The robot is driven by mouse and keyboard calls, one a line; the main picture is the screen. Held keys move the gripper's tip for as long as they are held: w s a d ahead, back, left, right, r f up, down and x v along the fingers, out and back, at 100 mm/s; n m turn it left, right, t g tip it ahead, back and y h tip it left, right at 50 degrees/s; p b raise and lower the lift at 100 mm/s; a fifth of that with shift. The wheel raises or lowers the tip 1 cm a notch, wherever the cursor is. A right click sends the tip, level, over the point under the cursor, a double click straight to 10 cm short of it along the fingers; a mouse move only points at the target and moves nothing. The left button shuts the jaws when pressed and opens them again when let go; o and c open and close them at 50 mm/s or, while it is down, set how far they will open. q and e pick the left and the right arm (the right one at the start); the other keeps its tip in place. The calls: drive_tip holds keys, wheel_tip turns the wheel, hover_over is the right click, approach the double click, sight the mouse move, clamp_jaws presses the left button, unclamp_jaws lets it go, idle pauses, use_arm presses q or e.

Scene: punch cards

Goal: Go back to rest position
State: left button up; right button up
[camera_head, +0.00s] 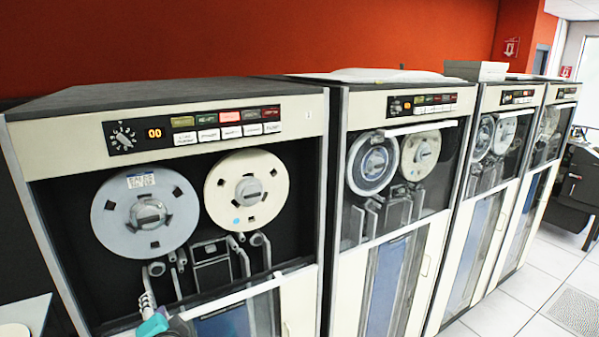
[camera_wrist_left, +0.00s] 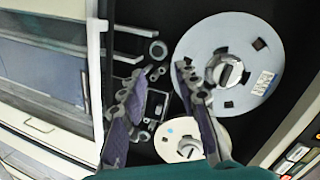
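My left gripper (camera_head: 147,300) shows at the bottom of the head view, in front of the lower part of the nearest tape cabinet (camera_head: 65,155). Part of its teal body shows below the fingers. In the left wrist view my left gripper (camera_wrist_left: 159,72) has its two fingers spread apart, with nothing between them. Behind the fingers are the cabinet's dark tape bay, a large grey reel (camera_wrist_left: 228,68) and a smaller-looking cream reel (camera_wrist_left: 205,128). Whether the fingers touch the cabinet cannot be told. My right gripper is in neither view.
More tape cabinets (camera_head: 362,105) stand in a row toward the right. A pale surface edge (camera_head: 25,312) is at the lower left. Open tiled floor (camera_head: 520,290) lies at the right, with dark equipment (camera_head: 575,190) beyond.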

use_arm(q)
drive_tip(key=s+d+f+n+g+h+b, duration=0.1)
drive_tip(key=s+d+f+n+h+b, duration=0.1)
drive_tip(key=f, duration=0.7)
drive_tip(key=s+d+f+n+g+h+b, duration=0.2)
drive_tip(key=s+d+f+h+b, duration=0.1)
drive_tip(key=s+d+f+b, duration=0.3)
drive_tip(key=s+d+f+n+g+h+b, duration=0.2)
drive_tip(key=d+f, duration=0.5)
drive_tip(key=f, duration=0.7)
drive_tip(key=s+h+b, duration=0.1)
drive_tip(key=s+b, duration=0.1)
drive_tip(key=s, duration=0.1)
drive_tip(key=shift+n+h+b, duration=0.3)
drive_tip(key=shift+b, duration=0.05)
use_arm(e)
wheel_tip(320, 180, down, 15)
use_arm(q)
drive_tip(key=shift+s, duration=0.1)
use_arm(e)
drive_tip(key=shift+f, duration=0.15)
